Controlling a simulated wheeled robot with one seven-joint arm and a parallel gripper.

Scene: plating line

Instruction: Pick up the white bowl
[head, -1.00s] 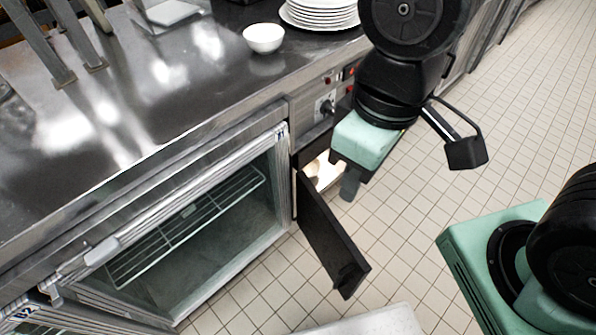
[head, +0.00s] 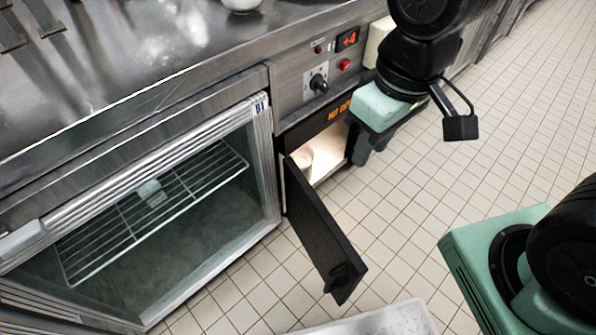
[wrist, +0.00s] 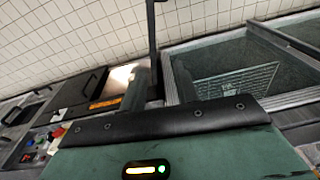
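A white bowl (head: 242,4) stands on the steel counter, cut off by the top edge of the head view. A second pale, rounded thing (head: 303,158) sits inside the lit hot cupboard (head: 327,160), partly hidden by its open door; I cannot tell for sure that it is a bowl. My gripper (head: 370,148) points down in front of the cupboard's right side, apart from both. Its dark fingertips show nothing held, but the gap between them is unclear.
The dark cupboard door (head: 325,232) stands open toward the floor. A glass-fronted fridge (head: 150,215) with a wire shelf is to the left. A control panel (head: 320,75) is above the cupboard.

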